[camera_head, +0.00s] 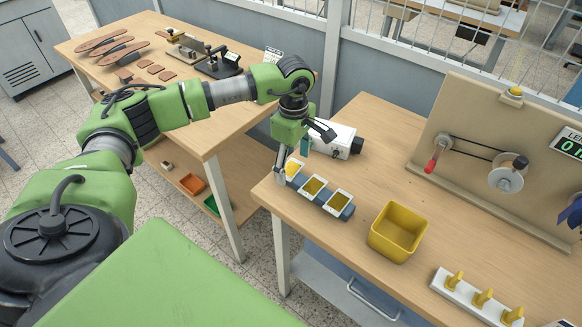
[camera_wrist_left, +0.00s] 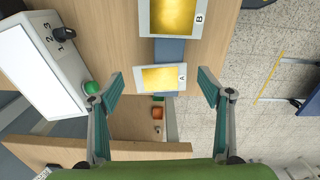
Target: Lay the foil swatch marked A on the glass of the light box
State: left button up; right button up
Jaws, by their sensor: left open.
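The foil swatch marked A (camera_wrist_left: 163,78), a gold panel in a white frame, lies at the near end of a blue rack (camera_wrist_left: 169,50). It also shows in the head view (camera_head: 293,168), partly hidden by my gripper. My left gripper (camera_head: 293,162) is open above it. In the left wrist view, its teal fingers (camera_wrist_left: 160,80) are spread to both sides of swatch A, with visible gaps. The swatch marked B (camera_wrist_left: 175,14) sits beside A. The light box (camera_head: 340,133) stands behind the rack; its pale glass (camera_wrist_left: 35,72) appears bare. My right gripper is not in view.
A third swatch (camera_head: 338,201) sits at the rack's far end. A yellow bin (camera_head: 397,231) and a white strip with yellow pegs (camera_head: 476,297) stand to the right. A stamping-like panel with a red-handled crank (camera_head: 470,150) stands behind. The tabletop between is clear.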

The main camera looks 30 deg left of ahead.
pick_arm(q)
jog(key=shift+f+b, duration=0.25)
jog(key=shift+b, duration=0.1)
dwell(0.3)
jog(key=c, duration=0.9)
